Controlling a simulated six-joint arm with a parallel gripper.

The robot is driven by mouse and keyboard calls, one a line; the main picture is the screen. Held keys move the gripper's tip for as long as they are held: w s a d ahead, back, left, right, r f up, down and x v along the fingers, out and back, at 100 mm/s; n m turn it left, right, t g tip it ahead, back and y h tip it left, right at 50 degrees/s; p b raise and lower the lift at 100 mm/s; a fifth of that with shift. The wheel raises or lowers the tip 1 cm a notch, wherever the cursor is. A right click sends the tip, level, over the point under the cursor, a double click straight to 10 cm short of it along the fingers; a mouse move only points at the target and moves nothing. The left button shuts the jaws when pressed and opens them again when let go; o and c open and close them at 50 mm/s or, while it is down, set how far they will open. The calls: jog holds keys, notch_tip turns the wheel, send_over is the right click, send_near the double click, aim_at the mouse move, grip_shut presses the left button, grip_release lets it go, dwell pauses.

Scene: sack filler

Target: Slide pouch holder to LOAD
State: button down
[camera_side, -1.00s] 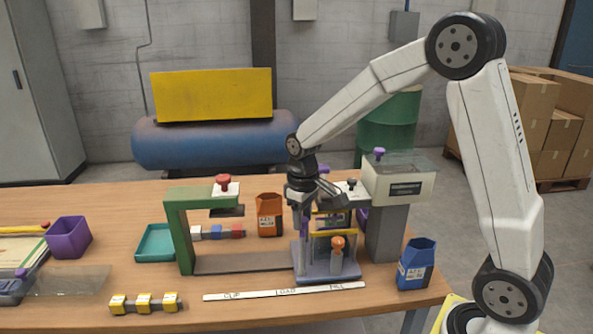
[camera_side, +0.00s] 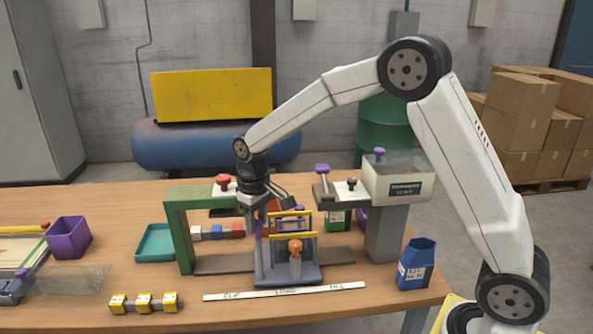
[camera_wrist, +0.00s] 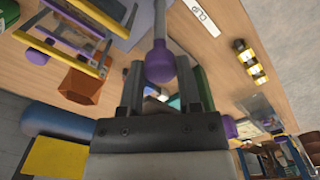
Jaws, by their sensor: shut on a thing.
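In the wrist view the purple knob (camera_wrist: 160,66) is between my fingers, and the holder's yellow bars (camera_wrist: 62,56) show at upper left.
A green clip frame (camera_side: 184,235) with a red knob stands left of the holder. The grey filler column (camera_side: 387,232) stands right. A green pouch (camera_side: 338,219) is behind the rail, and a blue pouch (camera_side: 416,265) is at the right. Yellow-tagged blocks (camera_side: 144,303) lie front left.

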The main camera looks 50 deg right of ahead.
jog(key=shift+w+a, duration=1)
jog(key=shift+w, duration=0.1)
jog(key=shift+c, duration=1.4)
grip_release()
jog(key=shift+s, duration=0.1)
jog(key=shift+r, duration=0.1)
notch_tip(320, 180, up, 8)
jog(key=shift+f, duration=0.25)
jog(key=s+d+f+t, duration=0.1)
jog(key=s+f, duration=0.2)
jog(key=s, duration=0.4)
jog(key=s+d+f, duration=0.1)
jog(key=s+f, duration=0.3)
jog(key=s, duration=0.3)
jog(key=s+d+f+m+t, duration=0.1)
jog(key=s+f, duration=0.2)
jog(key=s, duration=0.4)
jog(key=shift+s+d+f+t, duration=0.3)
jog(key=shift+s+f, duration=0.05)
